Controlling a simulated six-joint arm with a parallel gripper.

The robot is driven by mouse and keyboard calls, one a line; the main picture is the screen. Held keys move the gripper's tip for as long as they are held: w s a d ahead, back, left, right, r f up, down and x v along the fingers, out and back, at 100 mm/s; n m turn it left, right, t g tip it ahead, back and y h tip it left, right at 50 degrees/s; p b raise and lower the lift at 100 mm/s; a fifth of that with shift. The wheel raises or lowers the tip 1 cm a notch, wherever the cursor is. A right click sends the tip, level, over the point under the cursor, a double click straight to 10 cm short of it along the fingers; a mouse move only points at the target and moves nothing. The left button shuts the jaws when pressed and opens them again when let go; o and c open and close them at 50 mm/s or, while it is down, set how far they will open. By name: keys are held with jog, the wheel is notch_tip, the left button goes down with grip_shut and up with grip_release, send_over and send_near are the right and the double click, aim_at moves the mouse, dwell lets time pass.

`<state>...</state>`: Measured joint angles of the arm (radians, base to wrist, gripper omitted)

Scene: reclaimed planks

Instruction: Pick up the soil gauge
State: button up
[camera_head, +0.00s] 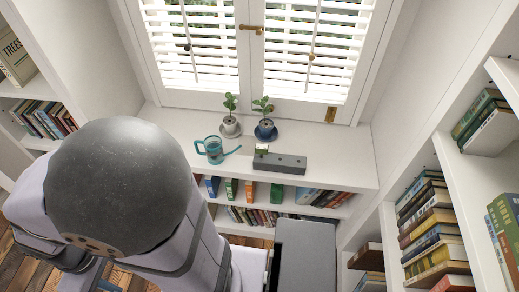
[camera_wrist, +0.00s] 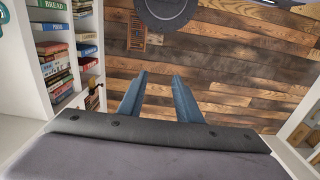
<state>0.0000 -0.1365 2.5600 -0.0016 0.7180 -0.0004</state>
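A small pale item with a green top (camera_head: 262,149), which looks like the soil gauge, is at the left end of a dark grey block (camera_head: 287,163) on the white window sill. It is too small to tell whether it stands in or on the block. My gripper (camera_wrist: 159,76) is open and empty in the wrist view, its two blue fingers apart over the plank floor. The gauge does not show in the wrist view. My gripper cannot be made out in the head view, where my arm fills the lower left.
A teal watering can (camera_head: 213,150) stands left of the block. Two potted plants, one in a grey pot (camera_head: 230,127) and one in a blue pot (camera_head: 265,129), stand behind. Bookshelves flank the sill, with books (camera_head: 425,225) on the right. The sill's right end is clear.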

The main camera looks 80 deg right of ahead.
dwell(0.3)
jog(key=o, duration=0.7)
jog(key=shift+d, duration=0.1)
